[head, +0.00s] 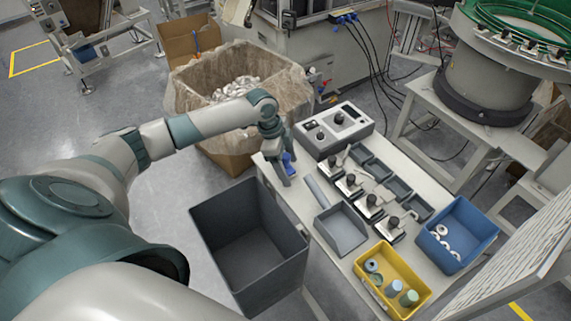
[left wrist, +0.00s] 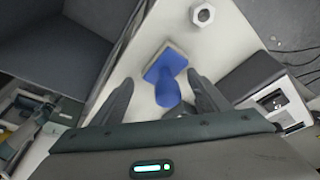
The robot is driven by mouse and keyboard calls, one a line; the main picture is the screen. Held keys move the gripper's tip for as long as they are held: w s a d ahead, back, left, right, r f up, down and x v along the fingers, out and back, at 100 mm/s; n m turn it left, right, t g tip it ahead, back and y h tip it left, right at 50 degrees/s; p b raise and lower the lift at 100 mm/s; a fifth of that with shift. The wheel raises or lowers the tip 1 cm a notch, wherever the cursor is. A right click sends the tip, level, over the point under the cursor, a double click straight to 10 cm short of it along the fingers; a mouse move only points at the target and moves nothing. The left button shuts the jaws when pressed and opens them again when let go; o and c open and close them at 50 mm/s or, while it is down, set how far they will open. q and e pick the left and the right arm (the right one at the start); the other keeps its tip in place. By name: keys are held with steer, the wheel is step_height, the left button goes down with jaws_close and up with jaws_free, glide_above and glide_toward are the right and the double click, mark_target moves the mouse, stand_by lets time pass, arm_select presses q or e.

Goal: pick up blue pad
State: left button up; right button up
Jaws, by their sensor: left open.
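The blue pad (left wrist: 166,68) has a flat square base and a rounded blue handle. In the left wrist view it stands on the white table top, with its handle pointing towards my gripper. My left gripper (left wrist: 160,95) is open, one finger on each side of the handle and apart from it. In the head view my left gripper (head: 281,176) is over the far left corner of the table, and a bit of the blue pad (head: 289,157) shows beside its fingers. The rest of the pad is hidden there. My right gripper is not in view.
A dark grey bin (head: 212,218) stands left of the table. A control box (head: 345,133) is right of my gripper. A grey scoop (head: 341,229), a yellow tray (head: 360,276) and a blue bin (head: 490,228) are nearer. A metal hex nut (left wrist: 203,14) lies past the pad.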

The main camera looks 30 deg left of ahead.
arm_select(q)
steer(key=shift+f, duration=0.2)
stand_by(0.3)
steer(key=c, duration=1.4)
